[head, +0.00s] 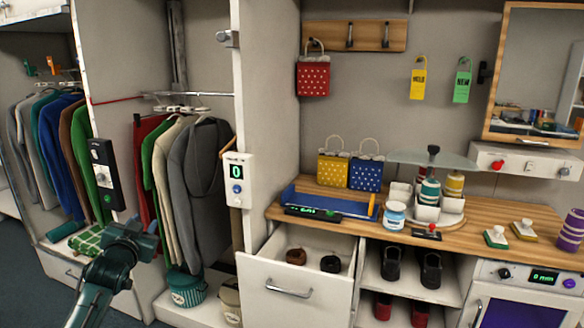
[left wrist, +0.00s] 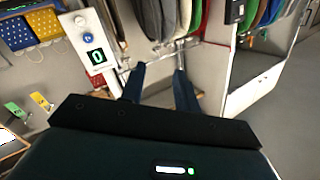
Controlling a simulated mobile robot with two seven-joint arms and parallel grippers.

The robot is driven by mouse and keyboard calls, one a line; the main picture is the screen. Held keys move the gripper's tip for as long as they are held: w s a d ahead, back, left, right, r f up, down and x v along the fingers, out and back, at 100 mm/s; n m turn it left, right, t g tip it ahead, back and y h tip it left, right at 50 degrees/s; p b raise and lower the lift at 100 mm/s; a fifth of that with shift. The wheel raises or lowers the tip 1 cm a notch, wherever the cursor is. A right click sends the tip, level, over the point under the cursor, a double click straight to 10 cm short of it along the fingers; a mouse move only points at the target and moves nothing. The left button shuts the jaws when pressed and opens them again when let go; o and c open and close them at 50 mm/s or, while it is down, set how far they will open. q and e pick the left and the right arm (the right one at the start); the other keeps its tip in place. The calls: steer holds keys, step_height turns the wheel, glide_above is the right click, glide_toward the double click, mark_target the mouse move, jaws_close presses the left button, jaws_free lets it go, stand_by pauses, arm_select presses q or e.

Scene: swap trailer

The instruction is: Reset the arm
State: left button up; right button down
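My left arm comes into the head view at the lower left. Its gripper (head: 135,232) is raised in front of the left wardrobe, near a green checked bundle (head: 88,238). In the left wrist view, which is turned over, the two fingers of the left gripper (left wrist: 160,85) stand apart with nothing seen between them. The hanging clothes show beyond the fingertips. My right gripper is in neither view.
An open drawer (head: 300,292) with two small dark items juts out below the wooden counter (head: 480,220). A white panel reading 0 (head: 236,180) stands on the wardrobe divider. Hanging coats (head: 205,150) fill the wardrobe. Shoes (head: 431,270) sit on shelves at right.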

arm_select(q)
steer(key=s+d+f+g+h, duration=0.2)
steer(key=s+d+f, duration=0.4)
steer(key=s+f, duration=0.3)
steer(key=s+d+f+g+h, duration=0.1)
steer(key=s+d+f, duration=0.5)
steer(key=f, duration=0.5)
steer(key=s+d+f+g+h, duration=0.1)
steer(key=s+d+f, duration=0.1)
steer(key=s, duration=0.6)
steer(key=s+d+f+g, duration=0.1)
steer(key=s+d, duration=0.3)
steer(key=s, duration=0.4)
steer(key=s+d+f+g+h, duration=0.1)
steer(key=s+d+f, duration=0.2)
steer(key=s, duration=0.5)
steer(key=shift+s+d+f+g+h, duration=0.3)
steer(key=shift+s+d+f+g, duration=0.05)
steer(key=shift+f+g, duration=0.05)
